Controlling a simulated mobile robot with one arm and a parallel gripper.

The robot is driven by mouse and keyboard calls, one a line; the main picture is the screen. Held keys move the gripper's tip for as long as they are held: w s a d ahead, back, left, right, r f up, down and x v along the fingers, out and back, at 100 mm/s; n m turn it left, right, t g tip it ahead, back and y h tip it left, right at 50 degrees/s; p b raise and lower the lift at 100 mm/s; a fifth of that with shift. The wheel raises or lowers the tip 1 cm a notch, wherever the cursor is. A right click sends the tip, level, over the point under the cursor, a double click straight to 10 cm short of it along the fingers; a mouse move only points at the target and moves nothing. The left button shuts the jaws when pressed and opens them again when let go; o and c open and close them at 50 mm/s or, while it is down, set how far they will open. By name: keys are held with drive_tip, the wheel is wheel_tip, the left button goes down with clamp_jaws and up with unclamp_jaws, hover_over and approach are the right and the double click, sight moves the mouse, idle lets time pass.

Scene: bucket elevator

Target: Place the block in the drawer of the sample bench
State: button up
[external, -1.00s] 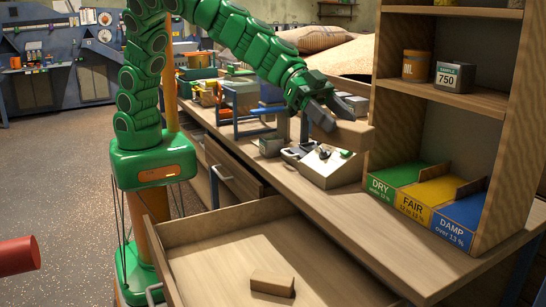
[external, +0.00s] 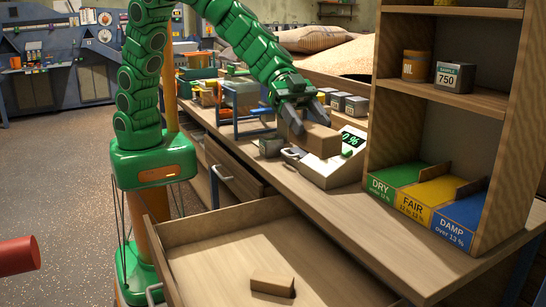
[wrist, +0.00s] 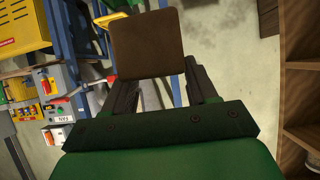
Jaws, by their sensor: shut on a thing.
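In the wrist view the held block (wrist: 147,44) sits between the fingertips of my gripper (wrist: 160,83). The sample bench (external: 325,203) has a large drawer (external: 225,255) pulled open at the front. A similar wooden block (external: 272,284) lies on the drawer's floor.
The meter (external: 335,168) stands on the bench below the held block. A shelf unit (external: 490,150) with coloured DRY, FAIR and DAMP bins (external: 425,200) stands at the right. A narrower drawer (external: 235,172) is partly open further back. Most of the large drawer's floor is bare.

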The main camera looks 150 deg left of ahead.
drive_tip(key=s+d+f+m+g+h, duration=0.1)
drive_tip(key=s+d+f+m+h, duration=0.2)
drive_tip(key=s, duration=0.4)
drive_tip(key=s+d+m+g+h, duration=0.1)
drive_tip(key=s+d+m+h, duration=0.2)
drive_tip(key=s+d, duration=0.3)
drive_tip(key=m+g+h, duration=0.2)
drive_tip(key=m+h, duration=0.1)
drive_tip(key=m, duration=0.1)
hover_over(210, 265)
wheel_tip(210, 265, down, 45)
drive_tip(key=shift+r, duration=0.15)
idle(1.6)
drive_tip(key=o, duration=1.1)
drive_tip(key=shift+o, duration=0.2)
